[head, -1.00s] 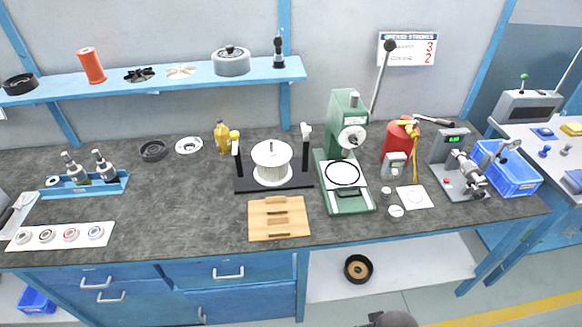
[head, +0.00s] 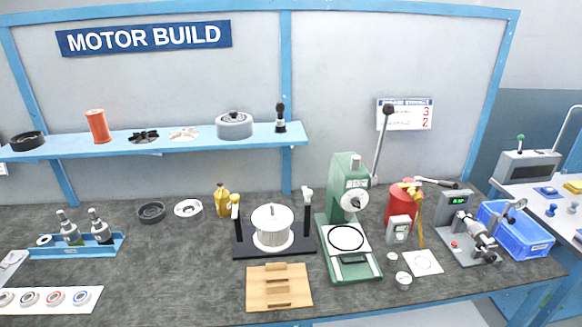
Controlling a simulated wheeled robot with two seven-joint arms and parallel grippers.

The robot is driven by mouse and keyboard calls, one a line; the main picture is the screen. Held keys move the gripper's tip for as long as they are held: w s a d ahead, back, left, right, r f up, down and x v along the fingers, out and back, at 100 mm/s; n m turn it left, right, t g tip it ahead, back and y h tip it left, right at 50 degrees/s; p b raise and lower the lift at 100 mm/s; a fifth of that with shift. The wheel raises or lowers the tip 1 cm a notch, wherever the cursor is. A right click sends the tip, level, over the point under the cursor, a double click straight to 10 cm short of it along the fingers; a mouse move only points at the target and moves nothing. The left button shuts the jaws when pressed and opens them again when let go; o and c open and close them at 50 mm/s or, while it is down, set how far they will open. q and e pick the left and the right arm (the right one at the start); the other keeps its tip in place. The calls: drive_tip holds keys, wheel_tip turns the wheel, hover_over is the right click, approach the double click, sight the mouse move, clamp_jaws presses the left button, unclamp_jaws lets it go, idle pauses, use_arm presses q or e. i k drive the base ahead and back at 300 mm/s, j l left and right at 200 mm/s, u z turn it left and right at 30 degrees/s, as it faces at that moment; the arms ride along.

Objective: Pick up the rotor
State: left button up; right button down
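No part is labelled as the rotor, and I cannot tell for sure which one it is. A white drum with a small knob on top (head: 272,226) stands upright between two posts on a black fixture (head: 277,250) at mid-bench. A dark ring-shaped part (head: 151,212) and a white disc-shaped part (head: 188,208) lie on the bench to its left. On the shelf are a black finned wheel (head: 143,136), a pale finned wheel (head: 184,133) and a dark-tipped upright part (head: 281,118). Neither of my grippers is in view.
A green press (head: 350,225) stands right of the fixture, with a red canister (head: 402,203) and a blue crate (head: 517,232) beyond. A wooden block (head: 278,288) lies in front. A blue holder (head: 75,247) is at left.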

sight(473, 230)
drive_tip(key=z, duration=1.25)
